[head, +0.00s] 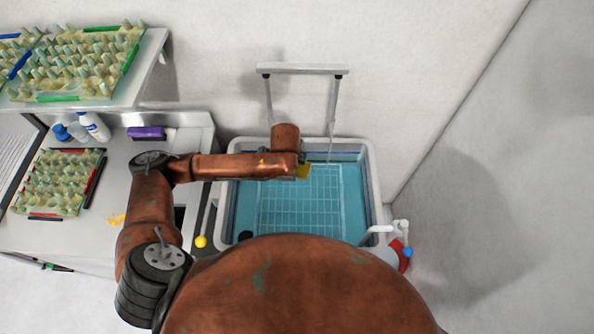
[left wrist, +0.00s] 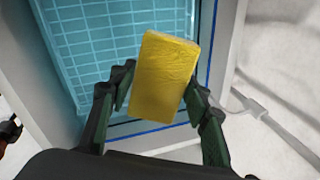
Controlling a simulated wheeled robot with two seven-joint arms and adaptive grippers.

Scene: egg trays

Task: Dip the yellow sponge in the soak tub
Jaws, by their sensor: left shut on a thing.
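The yellow sponge (left wrist: 163,77) is between the fingers of my left gripper (left wrist: 160,95), which is shut on it. The soak tub (head: 371,180) is a white-rimmed basin of blue liquid with a wire grid inside. It also shows behind the sponge in the left wrist view (left wrist: 222,60). The sponge appears above the liquid; its exact height is hard to tell. My right gripper is not in view.
A metal frame (head: 303,69) stands at the tub's back. Egg trays sit on the shelf (head: 150,65) and the counter (head: 107,225) at the left. Bottles (head: 94,126) and a purple block (head: 146,133) stand on the counter. White pipes (head: 376,232) are at the tub's front right.

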